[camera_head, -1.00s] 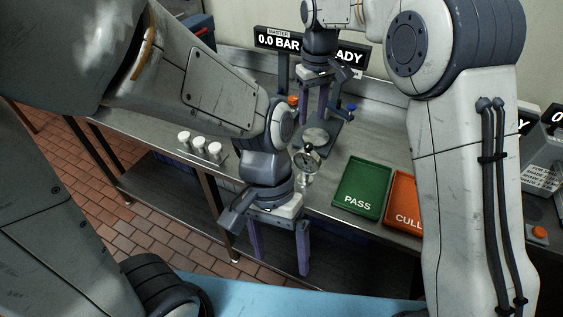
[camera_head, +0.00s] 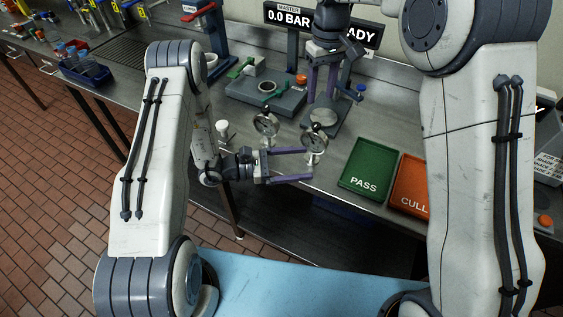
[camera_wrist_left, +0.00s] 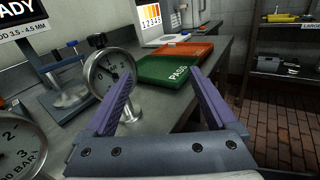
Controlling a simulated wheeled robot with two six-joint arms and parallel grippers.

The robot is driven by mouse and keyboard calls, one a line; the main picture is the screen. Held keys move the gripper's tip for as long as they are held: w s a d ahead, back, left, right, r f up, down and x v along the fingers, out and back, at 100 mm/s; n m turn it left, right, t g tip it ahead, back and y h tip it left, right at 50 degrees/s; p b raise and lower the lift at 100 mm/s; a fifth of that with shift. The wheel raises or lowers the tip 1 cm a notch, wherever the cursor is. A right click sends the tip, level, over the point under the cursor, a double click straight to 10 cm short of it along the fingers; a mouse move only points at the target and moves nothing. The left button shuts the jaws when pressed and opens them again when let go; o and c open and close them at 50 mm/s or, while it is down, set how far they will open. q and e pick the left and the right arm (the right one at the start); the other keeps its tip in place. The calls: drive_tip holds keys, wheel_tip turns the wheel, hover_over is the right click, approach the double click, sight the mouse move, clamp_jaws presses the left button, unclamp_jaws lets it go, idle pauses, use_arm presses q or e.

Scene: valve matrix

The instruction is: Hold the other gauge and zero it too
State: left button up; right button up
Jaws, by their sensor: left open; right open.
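Two round dial gauges stand on posts at the bench's front edge, one on the left (camera_head: 266,124) and one on the right (camera_head: 315,138). My left gripper (camera_head: 311,164) is open and level, pointing right, with its fingertips low beside the right gauge's post. In the left wrist view the right gauge (camera_wrist_left: 112,75) stands ahead, its post seen between the purple fingers, closer to the left one; contact cannot be told. The left gauge (camera_wrist_left: 20,150) is cut off at lower left. My right gripper (camera_head: 322,88) is open, pointing down above a round plate on a grey stand (camera_head: 323,118).
A green PASS tray (camera_head: 384,151) and an orange CULL tray (camera_head: 398,196) lie right of the gauges. A grey fixture (camera_head: 246,92) and a sign reading 0.0 BAR (camera_head: 284,16) stand behind. White cylinders (camera_head: 222,128) are partly hidden by my left arm.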

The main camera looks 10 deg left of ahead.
sight(312, 151)
use_arm(q)
drive_tip(key=w+a+f+n+t, duration=0.1)
drive_tip(key=w+a+f+n+t+y, duration=0.1)
drive_tip(key=a+f+n+t, duration=0.1)
drive_tip(key=w+a+f+n+t+y, duration=0.1)
drive_tip(key=a+f, duration=0.1)
drive_tip(key=shift+a+t, duration=0.1)
drive_tip(key=shift+t, duration=0.3)
drive_tip(key=x, duration=1)
drive_tip(key=shift+w, duration=0.2)
